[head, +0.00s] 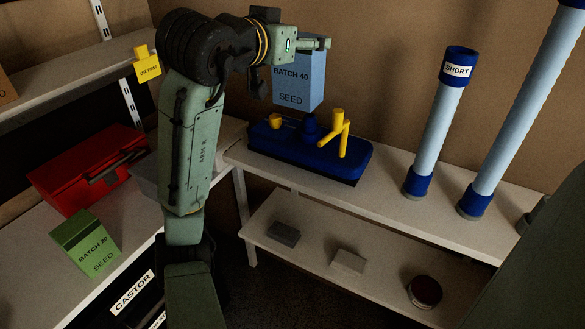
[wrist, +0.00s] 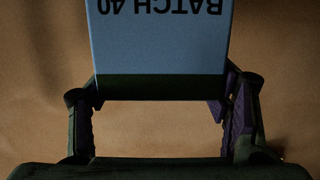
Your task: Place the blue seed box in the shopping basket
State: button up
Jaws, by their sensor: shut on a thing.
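The blue seed box (head: 298,83), light blue and marked "BATCH 40 SEED", hangs upright above the shelf at the back. My gripper (head: 312,44) is shut on its upper part. In the wrist view the box (wrist: 160,38) sits between the two fingers of my gripper (wrist: 160,92), its lettering upside down. No basket is clearly recognizable. A red container (head: 82,165) with a dark handle lies on the left shelf; I cannot tell whether it is the shopping basket.
A dark blue object with yellow levers (head: 300,150) stands on the white shelf below the held box. Blue tubes (head: 435,125) stand to its right. A green seed box (head: 85,245) is at lower left. Small items lie on the lower shelf (head: 305,255).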

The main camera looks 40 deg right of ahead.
aim_at(290, 100)
notch_tip(290, 100, down, 12)
jog(key=shift+w+r+p, duration=0.1)
jog(key=shift+p, duration=0.3)
jog(key=shift+f, duration=0.3)
jog(key=o, duration=1.5)
jog(key=shift+o, duration=0.2)
jog(key=shift+r, duration=0.1)
jog(key=shift+r, duration=0.35)
jog(key=b+v, duration=0.2)
jog(key=v, duration=1)
jog(key=shift+b, duration=0.3)
jog(key=shift+f, duration=0.15)
